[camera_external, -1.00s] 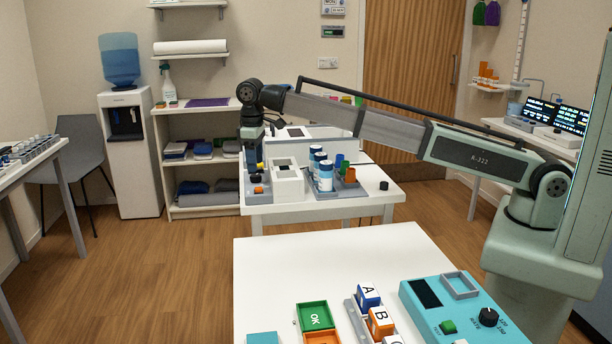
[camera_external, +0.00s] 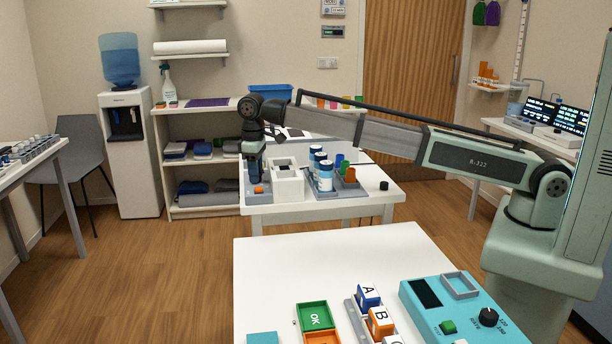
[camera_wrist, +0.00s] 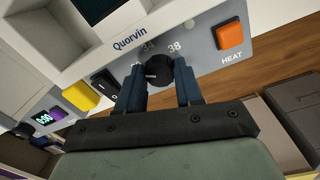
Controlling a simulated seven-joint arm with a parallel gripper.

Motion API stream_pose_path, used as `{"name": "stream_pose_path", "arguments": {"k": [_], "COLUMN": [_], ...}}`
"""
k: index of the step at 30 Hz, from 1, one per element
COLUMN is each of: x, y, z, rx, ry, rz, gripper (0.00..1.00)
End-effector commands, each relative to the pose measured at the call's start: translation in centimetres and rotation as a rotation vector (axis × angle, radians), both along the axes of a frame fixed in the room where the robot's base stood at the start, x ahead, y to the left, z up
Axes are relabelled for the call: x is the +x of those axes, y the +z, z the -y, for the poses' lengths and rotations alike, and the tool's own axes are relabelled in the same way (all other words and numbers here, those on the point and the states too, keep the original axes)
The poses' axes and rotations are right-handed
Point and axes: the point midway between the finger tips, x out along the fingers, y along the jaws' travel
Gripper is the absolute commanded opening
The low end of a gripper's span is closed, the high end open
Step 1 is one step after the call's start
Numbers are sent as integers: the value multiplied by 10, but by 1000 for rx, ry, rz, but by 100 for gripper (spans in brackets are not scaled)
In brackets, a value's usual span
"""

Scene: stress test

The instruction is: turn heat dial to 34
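The black heat dial (camera_wrist: 158,71) is on the grey front panel of a white device marked "Quorvin" in the wrist view. The number 38 is printed to its upper right; another number to its upper left is partly covered. A pale mark shows on the dial's left side. My gripper (camera_wrist: 159,74) has one dark blue finger on each side of the dial, very close to it; I cannot tell whether both fingers press on it. In the external view my gripper (camera_external: 255,180) points down at the front of the device (camera_external: 287,184) on the far table.
An orange button (camera_wrist: 230,34) marked HEAT is right of the dial. A black rocker switch (camera_wrist: 104,84), a yellow button (camera_wrist: 82,96) and a small display (camera_wrist: 43,118) are to the left. Blue-and-white bottles (camera_external: 325,176) stand right of the device. A blue bin (camera_external: 271,92) is behind.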

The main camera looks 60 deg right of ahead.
Motion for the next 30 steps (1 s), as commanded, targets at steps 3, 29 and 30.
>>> {"name": "stream_pose_path", "arguments": {"k": [3,29,30], "x": [0,1,1], "y": [0,1,1], "z": [0,-1,-1], "rx": [0,-1,-1], "ry": [0,-271,-308], "rz": [0,0,-1], "gripper": [24,4,4]}}
